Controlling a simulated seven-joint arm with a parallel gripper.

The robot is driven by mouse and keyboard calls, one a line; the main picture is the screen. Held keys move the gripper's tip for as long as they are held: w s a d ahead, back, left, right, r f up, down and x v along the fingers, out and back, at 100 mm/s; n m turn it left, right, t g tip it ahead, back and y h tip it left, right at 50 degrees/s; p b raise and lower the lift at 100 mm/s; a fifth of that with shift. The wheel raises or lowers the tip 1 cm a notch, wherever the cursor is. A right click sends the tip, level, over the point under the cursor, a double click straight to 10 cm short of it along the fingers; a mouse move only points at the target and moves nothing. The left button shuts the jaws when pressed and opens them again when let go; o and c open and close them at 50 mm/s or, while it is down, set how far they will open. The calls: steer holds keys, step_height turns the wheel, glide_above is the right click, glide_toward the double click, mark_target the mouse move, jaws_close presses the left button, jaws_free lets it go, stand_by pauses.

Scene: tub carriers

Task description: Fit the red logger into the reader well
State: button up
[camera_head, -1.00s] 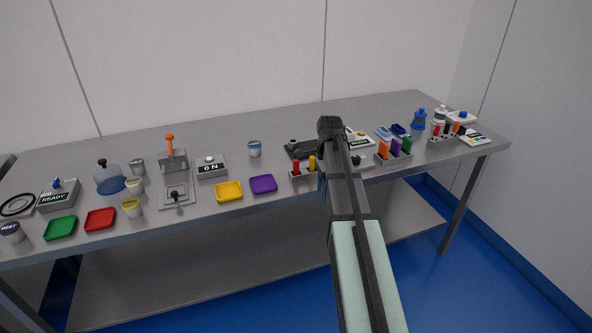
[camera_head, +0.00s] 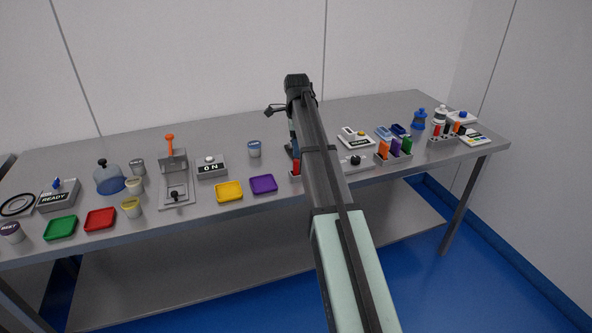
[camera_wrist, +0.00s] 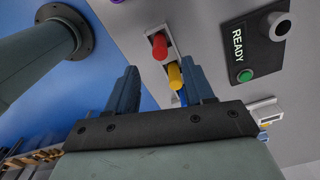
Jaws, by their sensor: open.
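In the wrist view a red cylinder (camera_wrist: 160,46), the red logger, stands in a pale slotted rack beside a yellow one (camera_wrist: 174,75); part of a blue one (camera_wrist: 184,98) shows behind it. In the head view only a strip of the red logger (camera_head: 295,168) shows; my arm covers most of that rack. My gripper (camera_wrist: 160,70) is open and empty, its fingers apart with the row of loggers seen between and beyond them. A dark box (camera_wrist: 252,52) marked READY, with a green light and a round grey fitting, lies right of the rack; I cannot tell whether the fitting is the well.
A yellow tray (camera_head: 229,191) and a purple tray (camera_head: 263,184) lie left of the rack. A grey holder (camera_head: 392,157) with coloured blocks stands to the right. The back centre of the table is clear.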

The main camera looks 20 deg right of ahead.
mark_target(296, 160)
steer(key=shift+a+f, duration=0.15)
steer(key=shift+f, duration=3.75)
jaws_close()
